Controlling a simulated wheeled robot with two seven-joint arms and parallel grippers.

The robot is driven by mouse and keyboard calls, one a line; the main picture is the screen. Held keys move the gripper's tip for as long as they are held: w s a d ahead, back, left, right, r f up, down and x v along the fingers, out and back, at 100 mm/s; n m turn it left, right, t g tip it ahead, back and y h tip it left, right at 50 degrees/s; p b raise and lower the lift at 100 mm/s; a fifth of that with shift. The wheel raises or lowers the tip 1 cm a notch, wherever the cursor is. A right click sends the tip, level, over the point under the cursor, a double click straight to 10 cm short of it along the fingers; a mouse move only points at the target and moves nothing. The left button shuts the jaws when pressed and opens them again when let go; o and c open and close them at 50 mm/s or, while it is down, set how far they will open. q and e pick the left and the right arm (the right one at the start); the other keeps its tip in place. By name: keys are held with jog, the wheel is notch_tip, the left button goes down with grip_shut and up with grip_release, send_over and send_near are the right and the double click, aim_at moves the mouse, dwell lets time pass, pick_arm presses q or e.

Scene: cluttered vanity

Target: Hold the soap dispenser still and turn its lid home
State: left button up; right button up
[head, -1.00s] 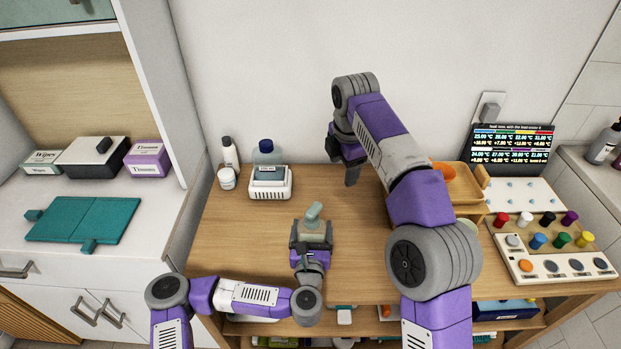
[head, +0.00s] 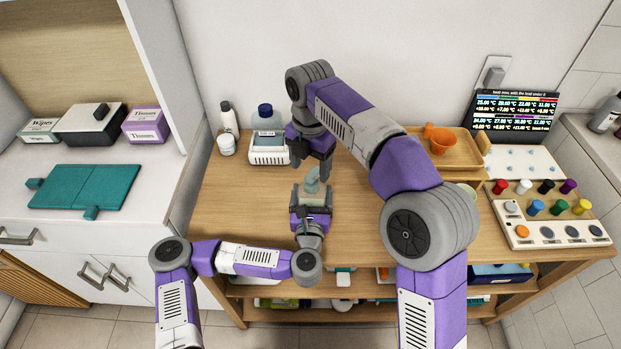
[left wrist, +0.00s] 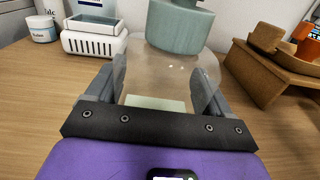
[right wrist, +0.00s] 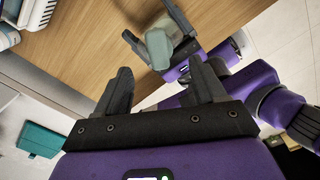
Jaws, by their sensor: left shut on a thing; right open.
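The soap dispenser (left wrist: 150,72) is a clear, squat body standing on the table, seen in the left wrist view. Its grey-green lid (left wrist: 180,22) sits on top; it also shows in the head view (head: 312,178) and the right wrist view (right wrist: 158,47). I cannot tell how far the lid is turned. My left gripper (head: 311,194) is shut on the dispenser's body, one finger on each side. My right gripper (head: 312,168) is open and empty, just above and behind the lid. In the right wrist view its fingertips (right wrist: 160,82) are apart from the lid.
A white basket (head: 268,156) with a blue-capped bottle stands behind and left, beside a white bottle (head: 229,118) and jar (head: 226,145). A wooden tray (head: 455,152) with an orange cup (head: 440,138) and a knob panel (head: 550,226) lie right. The table front right of the dispenser is clear.

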aim_at(310, 175)
notch_tip(310, 175, down, 6)
jog(key=shift+r, duration=0.15)
jog(key=shift+c, duration=0.2)
jog(key=c, duration=1.2)
jog(key=m, duration=0.4)
jog(key=shift+w+m, duration=0.1)
jog(key=shift+m, duration=0.2)
jog(key=m, duration=0.4)
jog(key=shift+w+a+m, duration=0.1)
jog(key=shift+m, duration=0.2)
